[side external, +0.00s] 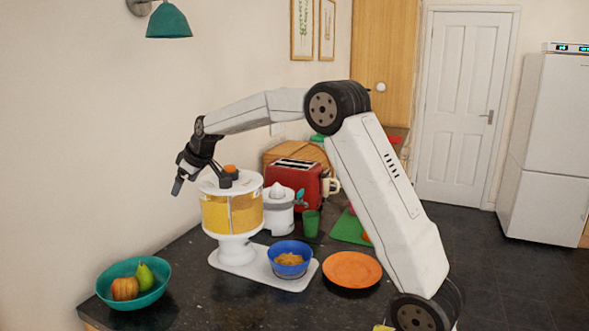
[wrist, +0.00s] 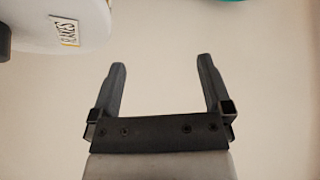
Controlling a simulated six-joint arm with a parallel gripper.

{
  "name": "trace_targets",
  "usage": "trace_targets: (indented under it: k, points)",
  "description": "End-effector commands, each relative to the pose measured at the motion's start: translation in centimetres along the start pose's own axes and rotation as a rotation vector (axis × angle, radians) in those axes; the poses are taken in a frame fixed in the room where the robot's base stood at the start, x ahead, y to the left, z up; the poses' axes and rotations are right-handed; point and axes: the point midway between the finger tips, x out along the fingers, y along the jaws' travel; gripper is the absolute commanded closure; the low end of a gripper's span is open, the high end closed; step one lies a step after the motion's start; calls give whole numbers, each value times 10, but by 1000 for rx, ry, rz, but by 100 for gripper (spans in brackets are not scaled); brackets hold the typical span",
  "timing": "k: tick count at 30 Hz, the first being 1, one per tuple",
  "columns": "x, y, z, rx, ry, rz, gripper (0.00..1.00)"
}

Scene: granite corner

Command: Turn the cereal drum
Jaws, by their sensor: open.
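The cereal drum (side external: 231,212) stands upright on a white base on the dark counter. It has a white lid, yellow-orange contents behind clear walls and a dark fitting on top with an orange patch. My gripper (side external: 178,182) is at the drum's upper left, pointing down and away from it. In the wrist view my gripper (wrist: 162,65) is open, with nothing between its fingers. The drum's white top (wrist: 65,22) with a small partly readable label shows at the upper left of that view, apart from the fingers. A blue bowl (side external: 290,247) holding orange-brown flakes sits on the base's white plate.
A teal bowl (side external: 152,291) with fruit stands at the counter's front left. An orange plate (side external: 352,268) lies right of the blue bowl. A white juicer (side external: 279,213), green cup (side external: 311,224) and red toaster (side external: 294,178) stand behind. A wall lies beyond the gripper.

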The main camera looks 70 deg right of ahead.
Motion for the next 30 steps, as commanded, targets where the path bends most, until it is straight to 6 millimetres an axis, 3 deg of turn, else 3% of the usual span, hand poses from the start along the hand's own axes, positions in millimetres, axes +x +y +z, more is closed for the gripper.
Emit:
trace_targets:
  k: [3, 6, 12, 20, 30]
  points:
    - [-25, 48, -1, 81, -30, 22, 0]
    - [-50, 77, 11, 175, -86, 34, 0]
    - [-86, 110, 36, 328, -177, 57, 0]
    - [-99, 119, 45, 382, -212, 65, 0]
    - [-85, 118, 48, 380, -212, 64, 0]
